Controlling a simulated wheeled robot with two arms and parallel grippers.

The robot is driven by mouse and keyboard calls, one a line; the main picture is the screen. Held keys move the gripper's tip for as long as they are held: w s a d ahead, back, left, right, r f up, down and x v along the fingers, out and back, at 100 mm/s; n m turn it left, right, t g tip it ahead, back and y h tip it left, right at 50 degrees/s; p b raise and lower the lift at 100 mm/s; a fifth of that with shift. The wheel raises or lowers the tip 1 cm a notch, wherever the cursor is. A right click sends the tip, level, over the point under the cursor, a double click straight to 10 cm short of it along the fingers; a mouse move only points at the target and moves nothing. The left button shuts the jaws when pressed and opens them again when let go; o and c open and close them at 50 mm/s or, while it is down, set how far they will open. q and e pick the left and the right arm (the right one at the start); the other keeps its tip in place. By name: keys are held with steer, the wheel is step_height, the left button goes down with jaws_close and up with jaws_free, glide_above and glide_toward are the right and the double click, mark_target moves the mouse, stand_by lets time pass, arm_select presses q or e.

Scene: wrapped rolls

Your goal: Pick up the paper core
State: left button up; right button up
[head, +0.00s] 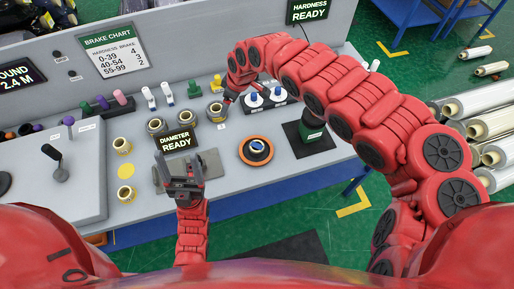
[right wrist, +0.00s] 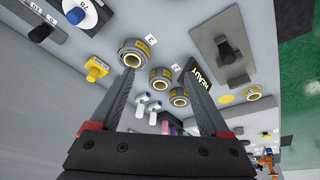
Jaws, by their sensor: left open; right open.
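Three dark-wrapped rolls with pale hollow cores stand in a row on the grey bench: a left one (head: 157,126), a middle one (head: 187,119) and a right one (head: 215,112). My left gripper (head: 178,167) is open and empty over a dark plate.
A "DIAMETER READY" display (head: 176,142) stands in front of the row. White and blue knobs (head: 254,99) stand near my right gripper. A back panel (head: 190,42) bounds the bench.

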steer(key=s+d+f+g+h, duration=0.25)
steer(key=s+d, duration=0.35)
steer(key=d, duration=0.3)
steer(key=b, duration=0.6)
glide_toward(257, 147)
steer(key=s, duration=0.1)
steer(key=f, duration=0.1)
steer(key=s, duration=0.1)
steer(key=shift+s+a+f+n+t+h, duration=0.2)
steer(key=shift+s+a+n+t+h, duration=0.05)
steer(key=shift+s+n+h, duration=0.1)
steer(key=shift+w+a+f, duration=0.1)
steer(key=shift+a+f, duration=0.05)
steer(key=shift+f, duration=0.4)
step_height(257, 147, down, 3)
steer(key=shift+w+a+r+p, duration=0.1)
steer(key=shift+w+p, duration=0.05)
steer(key=shift+p, duration=0.3)
steer(key=shift+f, duration=0.65)
